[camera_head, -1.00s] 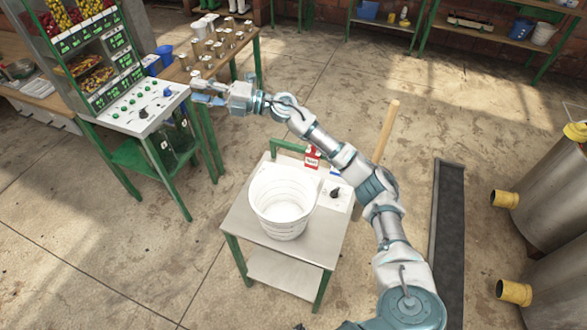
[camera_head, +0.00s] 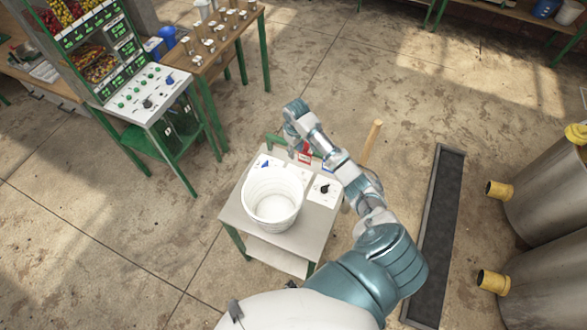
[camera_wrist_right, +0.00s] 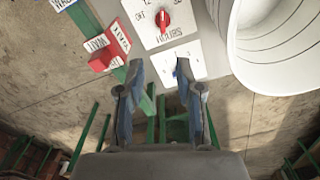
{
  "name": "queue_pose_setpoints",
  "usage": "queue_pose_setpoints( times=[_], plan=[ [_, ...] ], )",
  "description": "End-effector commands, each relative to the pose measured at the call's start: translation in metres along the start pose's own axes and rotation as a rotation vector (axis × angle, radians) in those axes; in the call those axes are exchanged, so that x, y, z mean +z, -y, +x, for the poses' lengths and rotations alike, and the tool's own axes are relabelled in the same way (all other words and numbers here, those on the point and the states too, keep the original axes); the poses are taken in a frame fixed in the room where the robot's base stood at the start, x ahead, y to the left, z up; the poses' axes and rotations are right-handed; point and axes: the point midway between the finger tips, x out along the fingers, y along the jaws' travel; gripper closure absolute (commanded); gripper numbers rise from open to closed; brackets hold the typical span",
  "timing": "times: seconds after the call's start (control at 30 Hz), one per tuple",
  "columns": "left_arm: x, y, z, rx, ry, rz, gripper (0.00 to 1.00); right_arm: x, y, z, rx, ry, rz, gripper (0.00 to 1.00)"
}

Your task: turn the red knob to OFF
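The red knob (camera_wrist_right: 162,18) shows at the top of the wrist view, on a white plate (camera_wrist_right: 148,38) marked OFF and HOURS. Its pointer is roughly upright in that view, with OFF to its left. I cannot make out the red knob in the head view. My right gripper (camera_wrist_right: 161,70) is open, with two blue-grey fingers apart and nothing between them. The knob lies beyond the fingertips in the wrist view, not touched. In the head view the right arm reaches over the back of the small table (camera_head: 239,212), and its fingers are not clear. My left gripper is not seen.
A white bucket (camera_head: 272,198) stands on the small table, close beside the knob plate in the wrist view (camera_wrist_right: 270,50). A red WAIT sign block (camera_wrist_right: 101,60) is on the plate's other side. A black knob (camera_head: 324,188) sits right of the bucket. A wooden handle (camera_head: 371,142) rises behind.

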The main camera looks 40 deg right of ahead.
Motion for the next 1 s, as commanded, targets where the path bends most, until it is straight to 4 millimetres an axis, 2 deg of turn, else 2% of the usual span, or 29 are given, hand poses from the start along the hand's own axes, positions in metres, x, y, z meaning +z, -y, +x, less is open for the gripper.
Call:
queue_pose_setpoints(
  times=[0.17,0.27,0.7,0.83,1.0],
  plan=[
    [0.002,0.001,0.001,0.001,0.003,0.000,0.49,0.004,0.004,0.018,-0.011,0.018,-0.003,0.65],
    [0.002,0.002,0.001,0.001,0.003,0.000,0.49,0.004,0.004,0.037,-0.010,0.017,-0.001,0.65],
    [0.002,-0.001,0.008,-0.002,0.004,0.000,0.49,0.005,0.001,0.141,-0.011,0.014,-0.001,0.65],
    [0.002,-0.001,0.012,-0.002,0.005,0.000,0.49,0.004,0.001,0.161,-0.010,0.012,-0.001,0.65],
    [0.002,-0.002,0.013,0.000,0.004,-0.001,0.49,0.004,0.002,0.173,-0.009,0.011,-0.002,0.65]
  ],
)
